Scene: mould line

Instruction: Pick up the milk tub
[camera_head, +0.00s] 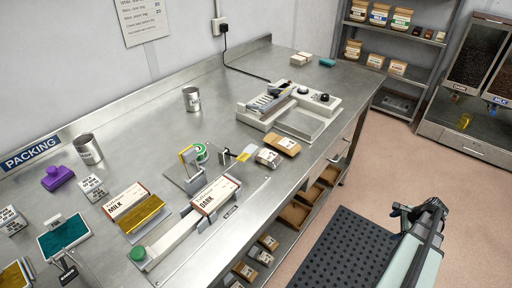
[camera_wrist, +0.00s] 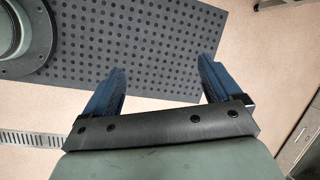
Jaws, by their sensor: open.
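Several labelled tubs stand on the shelf unit at the back right in the head view. The upper shelf holds a tub with a blue label (camera_head: 379,14) and a tub with a green label (camera_head: 401,19). The shelf below holds more tubs, such as one with a white label (camera_head: 375,61). The lettering is too small to tell which tub is milk. My gripper (camera_wrist: 163,82) is open and empty in the wrist view, over the floor. My arm is at the lower right in the head view, far from the shelf.
The steel bench (camera_head: 225,130) carries a MILK box (camera_head: 122,202), a DARK box (camera_head: 215,193), a scale-like machine (camera_head: 290,105) and metal cans. A dispenser cabinet (camera_head: 470,130) stands at the far right. A black perforated mat (camera_head: 355,255) lies on the open floor.

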